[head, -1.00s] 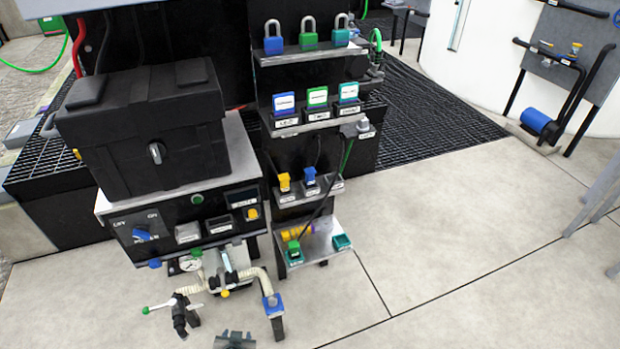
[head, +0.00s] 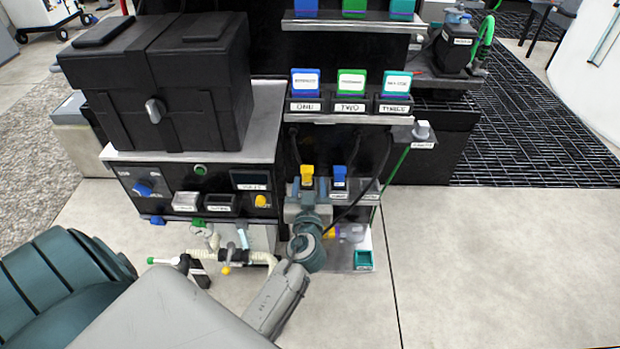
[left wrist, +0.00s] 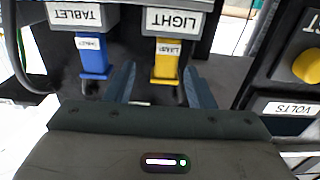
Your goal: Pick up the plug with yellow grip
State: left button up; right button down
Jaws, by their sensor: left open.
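The plug with yellow grip (head: 307,174) stands at the left of the small plug shelf in the head view. In the left wrist view, the yellow plug (left wrist: 166,60) sits below a holder labelled LIGHT (left wrist: 172,21). My left gripper (head: 307,205) is open just in front of the shelf, close to the yellow plug. In the left wrist view, my left gripper (left wrist: 158,82) has one finger on each side of the yellow plug's lower end, apart from it. Its left finger lies between the yellow plug and the blue plug (left wrist: 93,57). My right gripper is not in view.
The blue plug also shows in the head view (head: 339,176), close to the right of the yellow one. A panel with a yellow knob (left wrist: 306,66) is at the right of the left wrist view. A black case (head: 160,90) stands left. A dark cable hangs right of the plugs.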

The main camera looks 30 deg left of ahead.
aim_at(307, 176)
pick_arm(q)
jog(key=shift+w+a, duration=0.35)
jog(key=shift+w, duration=0.25)
jog(key=shift+w+a+r+p, duration=0.15)
jog(key=shift+w+a+p, duration=0.5)
jog(key=shift+w+a, duration=0.2)
jog(key=shift+x, duration=1.05)
jog(key=shift+w+a+f, duration=0.1)
jog(key=shift+a+f, duration=0.05)
jog(key=shift+f, duration=0.1)
grip_shut()
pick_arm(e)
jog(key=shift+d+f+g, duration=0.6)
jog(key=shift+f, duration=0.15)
